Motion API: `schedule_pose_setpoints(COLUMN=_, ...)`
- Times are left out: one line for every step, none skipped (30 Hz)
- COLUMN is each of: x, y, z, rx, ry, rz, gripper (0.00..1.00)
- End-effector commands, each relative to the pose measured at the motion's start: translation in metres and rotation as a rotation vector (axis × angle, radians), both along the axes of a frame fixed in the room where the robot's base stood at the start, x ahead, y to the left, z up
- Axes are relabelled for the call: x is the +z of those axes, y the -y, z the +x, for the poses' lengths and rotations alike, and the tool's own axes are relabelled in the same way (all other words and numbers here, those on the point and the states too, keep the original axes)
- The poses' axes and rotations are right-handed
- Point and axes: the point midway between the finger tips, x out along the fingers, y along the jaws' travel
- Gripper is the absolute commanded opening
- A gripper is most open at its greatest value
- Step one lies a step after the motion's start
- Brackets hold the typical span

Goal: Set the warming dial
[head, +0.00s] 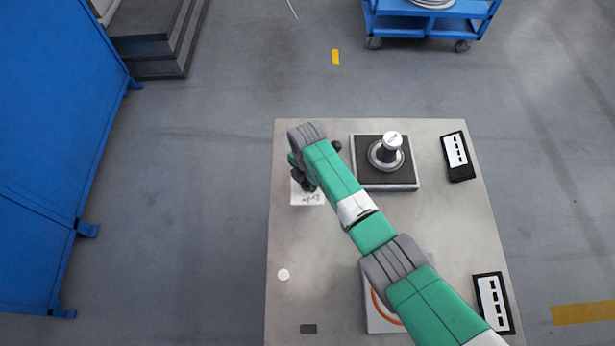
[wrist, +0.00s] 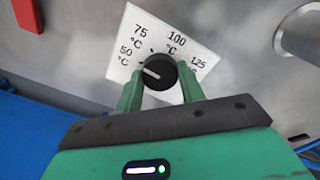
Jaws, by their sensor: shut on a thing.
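The warming dial (wrist: 157,73) is a round black knob with a white pointer line, standing on a white scale card (wrist: 120,72) marked 50, 75, 100 and 125 °C. The pointer line points to the left, roughly toward the 50 °C mark. My gripper (wrist: 161,82) is shut on the dial, with one green finger on each side of it. In the head view my gripper (head: 303,178) is over the left side of the metal table. The dial is hidden there behind my gripper, and only part of the scale card (head: 306,197) shows.
A flanged metal part (head: 387,154) stands on a black square pad (head: 400,178) right of my gripper. Black-and-white marker plates (head: 457,156) lie along the table's (head: 320,245) right side. A white disc (head: 283,275) lies front left. My arm partly covers a plate with an orange ring (head: 375,306).

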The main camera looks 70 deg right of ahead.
Motion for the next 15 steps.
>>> schedule_pose_setpoints(x=0.0020, y=-0.0009, z=0.0004, rx=-0.042, ry=0.000, rz=0.001, gripper=0.16)
schedule_pose_setpoints(x=0.0020, y=-0.0011, z=0.0005, rx=-0.070, ry=0.000, rz=0.001, gripper=0.16)
schedule_pose_setpoints(x=0.0019, y=-0.0010, z=0.0003, rx=-0.109, ry=0.000, rz=0.001, gripper=0.16)
schedule_pose_setpoints(x=0.0017, y=-0.0010, z=0.0002, rx=-0.137, ry=-0.001, rz=0.003, gripper=0.16)
schedule_pose_setpoints(x=0.0016, y=-0.0011, z=0.0002, rx=-0.166, ry=-0.001, rz=0.002, gripper=0.16)
schedule_pose_setpoints(x=0.0017, y=-0.0009, z=0.0004, rx=-0.204, ry=-0.001, rz=0.001, gripper=0.16)
schedule_pose_setpoints(x=0.0016, y=-0.0009, z=0.0004, rx=-0.233, ry=-0.001, rz=0.001, gripper=0.16)
schedule_pose_setpoints(x=0.0016, y=-0.0007, z=0.0004, rx=-0.262, ry=0.000, rz=0.001, gripper=0.16)
schedule_pose_setpoints(x=0.0013, y=-0.0008, z=0.0005, rx=-0.300, ry=-0.001, rz=0.001, gripper=0.16)
schedule_pose_setpoints(x=0.0012, y=-0.0008, z=0.0005, rx=-0.328, ry=-0.001, rz=0.001, gripper=0.16)
schedule_pose_setpoints(x=0.0012, y=-0.0007, z=0.0004, rx=-0.356, ry=-0.001, rz=0.001, gripper=0.16)
schedule_pose_setpoints(x=0.0012, y=-0.0007, z=0.0004, rx=-0.395, ry=-0.001, rz=0.001, gripper=0.16)
schedule_pose_setpoints(x=0.0012, y=-0.0006, z=0.0004, rx=-0.424, ry=-0.001, rz=0.001, gripper=0.16)
schedule_pose_setpoints(x=0.0011, y=-0.0008, z=0.0005, rx=-0.452, ry=-0.001, rz=0.001, gripper=0.16)
schedule_pose_setpoints(x=0.0009, y=-0.0008, z=0.0005, rx=-0.490, ry=-0.001, rz=0.001, gripper=0.16)
